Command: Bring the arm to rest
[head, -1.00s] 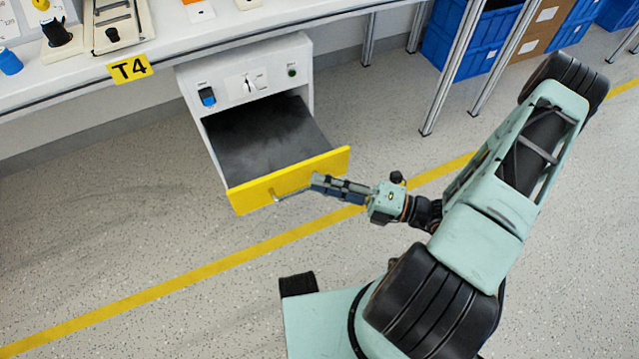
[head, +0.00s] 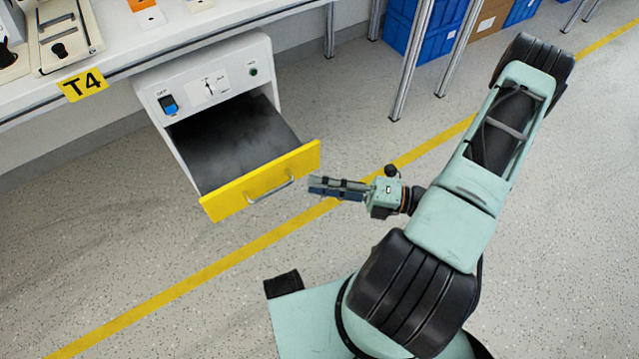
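My arm (head: 455,225) is bent, with its forearm reaching down and left to my gripper (head: 312,187). My gripper points left, to the right of the drawer's yellow front (head: 262,182). It is apart from the metal handle (head: 270,190), with a small gap of floor showing between. I see the fingers from above and cannot tell whether they are open or shut. Nothing shows held in them. The drawer stands pulled out from the white cabinet (head: 262,72), and its dark inside (head: 235,145) looks empty.
A white workbench (head: 170,40) marked T4 stands above. Metal legs (head: 408,70) and blue crates (head: 430,30) are at the back. Floor in front is clear.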

